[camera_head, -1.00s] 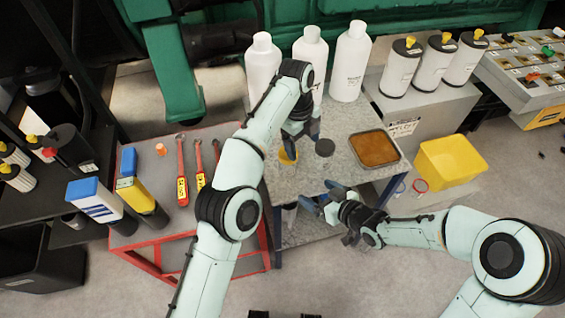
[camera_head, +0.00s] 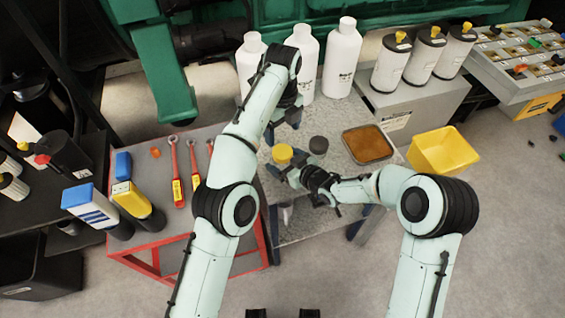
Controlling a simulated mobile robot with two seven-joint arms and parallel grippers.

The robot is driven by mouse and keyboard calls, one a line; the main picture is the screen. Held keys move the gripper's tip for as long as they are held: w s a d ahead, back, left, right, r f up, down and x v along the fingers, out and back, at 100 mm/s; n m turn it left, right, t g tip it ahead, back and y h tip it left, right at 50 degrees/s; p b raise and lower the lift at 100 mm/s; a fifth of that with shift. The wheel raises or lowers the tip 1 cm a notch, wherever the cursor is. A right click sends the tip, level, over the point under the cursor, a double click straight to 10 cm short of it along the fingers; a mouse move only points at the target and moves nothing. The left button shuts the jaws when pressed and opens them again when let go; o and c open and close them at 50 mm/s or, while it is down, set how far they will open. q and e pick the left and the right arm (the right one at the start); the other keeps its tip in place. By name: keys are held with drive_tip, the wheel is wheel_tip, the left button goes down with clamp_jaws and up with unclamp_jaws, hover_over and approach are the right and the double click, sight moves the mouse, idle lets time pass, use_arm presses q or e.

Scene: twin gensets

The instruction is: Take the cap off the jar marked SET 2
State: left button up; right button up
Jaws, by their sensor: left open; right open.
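A small jar with a yellow cap (camera_head: 282,153) stands on the grey speckled bench (camera_head: 330,178). A dark round cap or jar top (camera_head: 318,145) is just to its right. I cannot read a SET 2 mark on either. My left gripper (camera_head: 283,128) is open and empty above and behind the yellow cap, apart from it. My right gripper (camera_head: 279,174) is open, low at the front of the yellow-capped jar, its fingers close to it. I cannot tell whether they touch it. The jar's lower body is mostly hidden.
Three white bottles (camera_head: 342,60) stand at the back of the bench. A tray with brown contents (camera_head: 367,145) and a yellow bin (camera_head: 443,150) are to the right. Wrenches (camera_head: 176,172) lie on the red-framed cart at left, beside blue and yellow filter-like containers (camera_head: 92,205).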

sight(283, 151)
drive_tip(key=shift+w+a+f, duration=0.15)
drive_tip(key=shift+w+a, duration=0.1)
drive_tip(key=shift+w, duration=0.1)
clamp_jaws()
use_arm(q)
drive_tip(key=shift+f, duration=0.15)
drive_tip(key=shift+f, duration=3.9)
drive_tip(key=c, duration=1.2)
drive_tip(key=shift+o, duration=0.2)
